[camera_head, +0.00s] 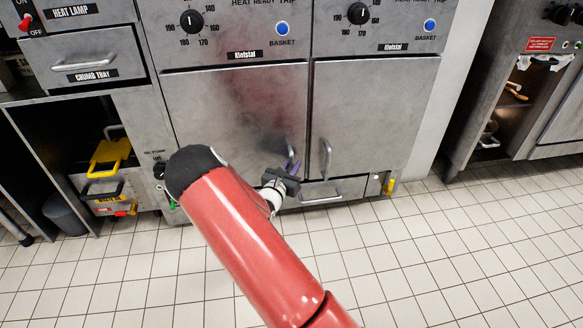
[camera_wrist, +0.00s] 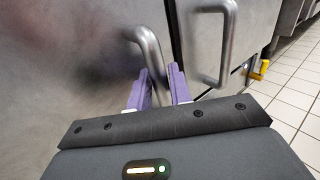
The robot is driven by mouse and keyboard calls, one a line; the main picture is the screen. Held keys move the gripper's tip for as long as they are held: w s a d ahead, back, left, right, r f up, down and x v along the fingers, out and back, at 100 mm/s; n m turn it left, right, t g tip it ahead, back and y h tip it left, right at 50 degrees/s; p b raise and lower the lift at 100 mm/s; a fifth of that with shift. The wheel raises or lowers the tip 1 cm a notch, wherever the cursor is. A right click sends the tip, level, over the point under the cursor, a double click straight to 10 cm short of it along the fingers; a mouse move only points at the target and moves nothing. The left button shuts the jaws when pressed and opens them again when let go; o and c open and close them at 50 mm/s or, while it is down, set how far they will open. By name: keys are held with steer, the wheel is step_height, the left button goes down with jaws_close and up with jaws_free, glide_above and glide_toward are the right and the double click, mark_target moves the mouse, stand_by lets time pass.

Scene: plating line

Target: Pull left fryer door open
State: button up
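The left fryer door (camera_head: 225,110) is a grey steel panel that looks closed, flush with the fryer front. Its upright bar handle (camera_wrist: 146,45) is near the door's right edge. My gripper (camera_wrist: 160,72) has purple fingers, one on each side of the handle's lower part. The exact contact of the fingers is hard to see.
The right fryer door (camera_head: 370,115) with its own handle (camera_head: 325,158) is just to the right. A low drawer handle (camera_head: 322,197) sits beneath. An open bay with yellow-handled items (camera_head: 110,152) is at left. The tiled floor (camera_head: 430,255) in front is clear.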

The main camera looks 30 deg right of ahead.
jaws_close()
steer(key=shift+s, duration=0.1)
